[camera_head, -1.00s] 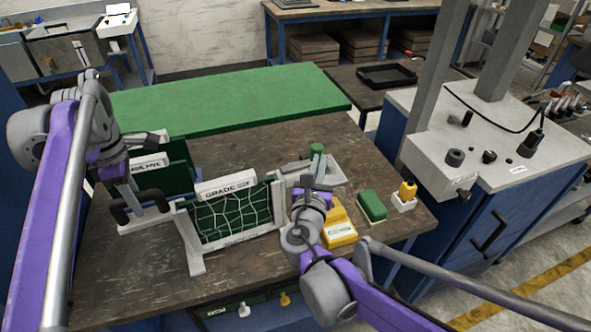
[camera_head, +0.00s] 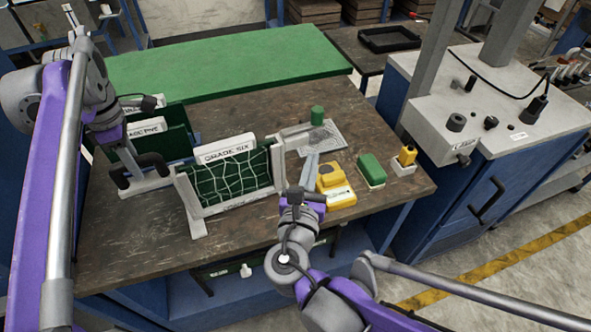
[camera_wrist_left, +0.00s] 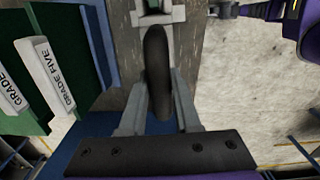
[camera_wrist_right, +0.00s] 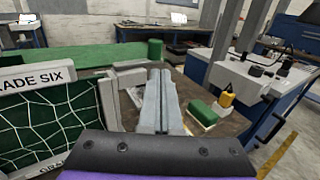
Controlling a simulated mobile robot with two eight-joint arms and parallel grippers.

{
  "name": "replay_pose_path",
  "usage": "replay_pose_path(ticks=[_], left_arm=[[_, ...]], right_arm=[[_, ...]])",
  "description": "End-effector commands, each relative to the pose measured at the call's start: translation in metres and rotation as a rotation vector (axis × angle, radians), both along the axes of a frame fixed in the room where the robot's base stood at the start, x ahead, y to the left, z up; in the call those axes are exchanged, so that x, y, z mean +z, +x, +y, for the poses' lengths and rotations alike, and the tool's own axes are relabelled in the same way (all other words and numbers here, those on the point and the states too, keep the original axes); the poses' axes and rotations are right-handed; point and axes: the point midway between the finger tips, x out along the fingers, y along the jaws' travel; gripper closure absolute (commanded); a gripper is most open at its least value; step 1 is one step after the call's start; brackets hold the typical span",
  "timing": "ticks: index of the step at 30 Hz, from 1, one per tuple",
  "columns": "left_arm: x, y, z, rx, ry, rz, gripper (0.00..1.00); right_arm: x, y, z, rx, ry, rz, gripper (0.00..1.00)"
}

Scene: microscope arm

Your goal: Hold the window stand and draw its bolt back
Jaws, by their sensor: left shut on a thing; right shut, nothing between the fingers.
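The window stand is a pale frame (camera_head: 198,212) labelled GRADE SIX, with white netting over a green panel (camera_head: 232,182). A black handle (camera_head: 152,160) stands on a pale base at its left. My left gripper (camera_head: 130,160) is shut on this handle, which also shows between its fingers in the left wrist view (camera_wrist_left: 157,62). My right gripper (camera_head: 312,160) is right of the frame, shut and empty. Its fingers lie together in the right wrist view (camera_wrist_right: 158,90), beside the frame's right post (camera_wrist_right: 109,103). I cannot clearly make out the bolt.
Green folders (camera_head: 174,140) stand behind the handle. The front-left table is clear.

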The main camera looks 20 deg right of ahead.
Motion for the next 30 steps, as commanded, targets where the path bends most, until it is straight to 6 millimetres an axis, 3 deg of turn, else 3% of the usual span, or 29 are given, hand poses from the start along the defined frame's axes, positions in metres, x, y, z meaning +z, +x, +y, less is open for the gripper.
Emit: replay_pose_path(ticks=[6, 16, 17, 22, 30], left_arm=[[0.0, 0.0, 0.0, 0.0, 0.0, 0.001, 1.0], [0.0, 0.0, 0.0, -0.001, 0.0, 0.001, 1.0], [0.0, 0.0, 0.0, -0.001, 0.0, 0.002, 0.66], [0.0, 0.0, 0.0, 0.0, 0.0, 0.001, 0.35], [0.0, 0.0, 0.0, 0.0, -0.001, 0.001, 0.34]], right_arm=[[0.0, -0.018, 0.01, 0.002, 0.0, 0.0, 1.0], [0.0, -0.02, 0.011, -0.001, -0.001, 0.0, 1.0], [0.0, -0.02, 0.011, -0.001, 0.0, 0.0, 1.0], [0.0, -0.02, 0.011, 0.0, 0.0, 0.0, 1.0], [0.0, -0.02, 0.011, 0.0, 0.0, 0.0, 1.0]])
